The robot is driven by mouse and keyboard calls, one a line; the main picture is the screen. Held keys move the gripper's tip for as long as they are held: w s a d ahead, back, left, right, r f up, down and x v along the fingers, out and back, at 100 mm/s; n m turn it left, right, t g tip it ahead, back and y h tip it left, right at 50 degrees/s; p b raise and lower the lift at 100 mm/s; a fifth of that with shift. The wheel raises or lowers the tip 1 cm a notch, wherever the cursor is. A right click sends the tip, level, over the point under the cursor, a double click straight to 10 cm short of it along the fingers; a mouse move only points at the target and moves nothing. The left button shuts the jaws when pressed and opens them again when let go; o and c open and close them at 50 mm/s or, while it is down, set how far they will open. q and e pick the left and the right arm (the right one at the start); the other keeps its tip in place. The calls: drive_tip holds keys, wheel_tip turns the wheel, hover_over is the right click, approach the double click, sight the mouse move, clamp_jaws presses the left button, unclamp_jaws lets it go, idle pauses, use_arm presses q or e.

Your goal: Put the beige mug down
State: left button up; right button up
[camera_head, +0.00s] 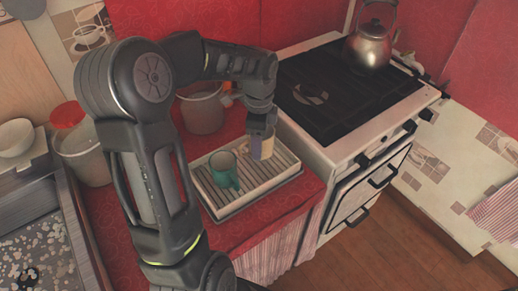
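The beige mug (266,149) is at the right part of a ribbed white tray (245,207), directly below my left gripper (262,134). A bluish patch shows on the mug's left side. My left gripper points down and appears shut on the mug's upper part; its fingertips are small and partly hidden. The mug looks upright. I cannot tell whether its base touches the tray. A teal mug (223,170) stands on the tray just left of it, with a small gap. My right gripper is not in view.
The tray lies on a red oilcloth counter (262,217). A stove (340,100) with a metal kettle (372,45) stands to the right. A bucket (203,110) is behind the tray. A red-lidded container (80,145) and white bowl (15,139) are at left, near a sink (40,250).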

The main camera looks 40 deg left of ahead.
use_arm(q)
drive_tip(key=shift+f, duration=1.85)
drive_tip(key=shift+f, duration=0.1)
drive_tip(key=o, duration=1.8)
drive_tip(key=shift+f, duration=0.1)
wheel_tip(320, 180, up, 12)
drive_tip(key=shift+r, duration=0.2)
